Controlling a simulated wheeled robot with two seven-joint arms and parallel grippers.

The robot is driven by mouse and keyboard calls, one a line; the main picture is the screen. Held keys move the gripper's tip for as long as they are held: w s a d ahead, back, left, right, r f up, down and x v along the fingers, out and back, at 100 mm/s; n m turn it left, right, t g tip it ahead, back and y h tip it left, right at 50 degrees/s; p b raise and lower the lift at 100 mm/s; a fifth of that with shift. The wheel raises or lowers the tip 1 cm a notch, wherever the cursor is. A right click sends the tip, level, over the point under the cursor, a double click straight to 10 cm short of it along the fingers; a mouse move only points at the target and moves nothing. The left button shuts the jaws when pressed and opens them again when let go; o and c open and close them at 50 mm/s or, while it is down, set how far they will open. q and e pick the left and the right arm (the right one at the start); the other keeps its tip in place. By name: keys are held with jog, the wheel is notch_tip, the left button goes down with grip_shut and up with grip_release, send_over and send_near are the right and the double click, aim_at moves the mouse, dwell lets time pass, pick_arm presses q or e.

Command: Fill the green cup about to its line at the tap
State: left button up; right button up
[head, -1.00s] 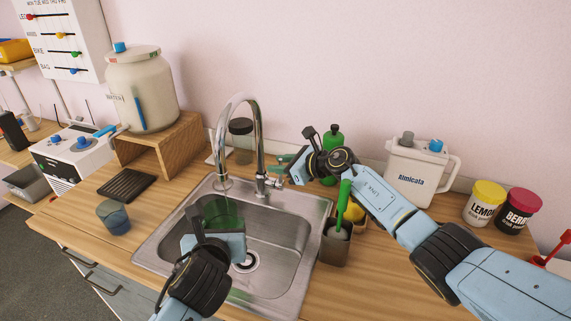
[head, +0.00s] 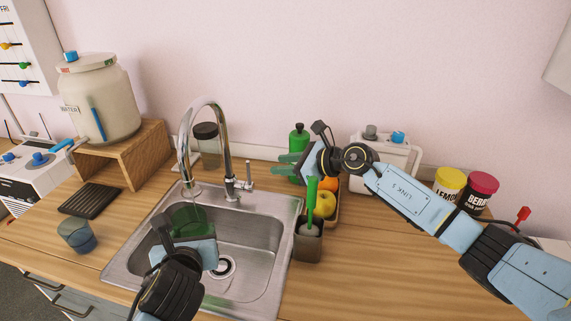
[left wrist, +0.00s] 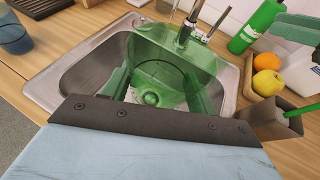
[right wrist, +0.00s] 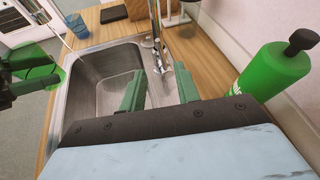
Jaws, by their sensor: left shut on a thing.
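The green see-through cup (head: 188,218) is in my left gripper (head: 186,238), over the sink and below the spout of the tap (head: 228,150). In the left wrist view the cup (left wrist: 165,55) sits between both fingers, with a dark line across its wall. The tap shows there too (right wrist: 160,40).
The steel sink (head: 262,255) has a drain. A green bottle (head: 298,150), a fruit tray and a brush holder (head: 307,243) stand close to my right gripper. A blue cup (head: 77,235) and a dark rack (head: 91,199) lie left. The front right counter is clear.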

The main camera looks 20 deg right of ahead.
jog(key=shift+r, duration=0.1)
jog(key=w+r+m+t, duration=0.4)
jog(key=r+m, duration=0.2)
jog(key=r, duration=0.1)
jog(key=w+r+m+t, duration=0.3)
jog(key=r+m+t, duration=0.1)
jog(key=r+m, duration=0.25)
notch_tip(320, 180, up, 4)
jog(key=w+d+m+t+h, duration=0.25)
jog(key=m+h, duration=0.25)
jog(key=m, duration=0.4)
jog(key=m+g+h, duration=0.5)
jog(key=m+g, duration=1.2)
jog(key=m, duration=1.2)
send_near(248, 162)
jog(key=shift+t+h, duration=0.3)
jog(key=shift+t, duration=0.05)
jog(key=x, duration=1)
jog(key=shift+a+f, duration=0.2)
jog(key=shift+f, duration=0.2)
